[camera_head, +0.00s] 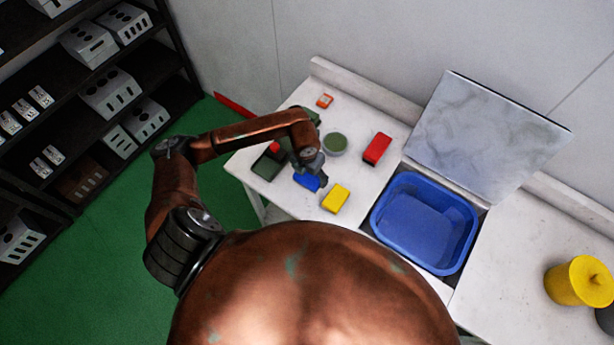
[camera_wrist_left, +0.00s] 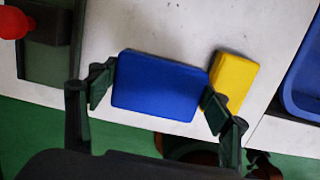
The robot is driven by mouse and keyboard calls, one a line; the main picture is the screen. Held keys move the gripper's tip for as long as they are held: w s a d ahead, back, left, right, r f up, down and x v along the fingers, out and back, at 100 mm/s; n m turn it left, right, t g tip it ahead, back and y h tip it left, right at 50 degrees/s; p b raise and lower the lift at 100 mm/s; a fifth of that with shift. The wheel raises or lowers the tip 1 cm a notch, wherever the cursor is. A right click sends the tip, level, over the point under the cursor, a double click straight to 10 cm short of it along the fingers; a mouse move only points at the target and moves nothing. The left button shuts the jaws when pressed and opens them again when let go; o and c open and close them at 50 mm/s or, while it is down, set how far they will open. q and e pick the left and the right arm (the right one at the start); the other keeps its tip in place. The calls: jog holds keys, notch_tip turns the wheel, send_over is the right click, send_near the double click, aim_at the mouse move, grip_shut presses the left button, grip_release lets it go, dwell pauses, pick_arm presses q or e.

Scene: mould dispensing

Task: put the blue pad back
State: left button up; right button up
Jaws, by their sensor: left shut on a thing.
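The blue pad (camera_wrist_left: 158,86) is between the two fingers of my left gripper (camera_wrist_left: 157,90), which is shut on it in the left wrist view. In the head view the blue pad (camera_head: 307,181) shows just below my left gripper (camera_head: 308,168), near the front edge of the table. I cannot tell whether the pad touches the table top. The yellow pad (camera_head: 336,198) lies to its right, close by, and also shows in the left wrist view (camera_wrist_left: 234,80). The red pad (camera_head: 377,149) lies further back. My right gripper is not in view.
A dark green tray (camera_head: 264,167) with a red thing is left of the gripper. A round green dish (camera_head: 335,143) and a small orange-red item (camera_head: 324,100) are behind. A blue basin (camera_head: 425,220) is to the right. Bare white table (camera_head: 360,178) lies between the pads.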

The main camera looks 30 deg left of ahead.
aim_at(307, 178)
pick_arm(q)
jog(key=shift+w+a+f, duration=0.25)
jog(key=shift+a+f, duration=0.25)
jog(key=shift+f, duration=0.15)
jog(key=f, duration=0.2)
jog(key=f+p, duration=0.1)
jog(key=shift+w+a+f, duration=0.15)
jog(key=shift+a+f, duration=0.2)
jog(key=shift+a, duration=0.05)
jog(key=shift+f, duration=0.2)
jog(key=shift+f, duration=0.2)
jog(key=o, duration=1.2)
jog(key=shift+r, duration=0.1)
jog(key=shift+r, duration=0.1)
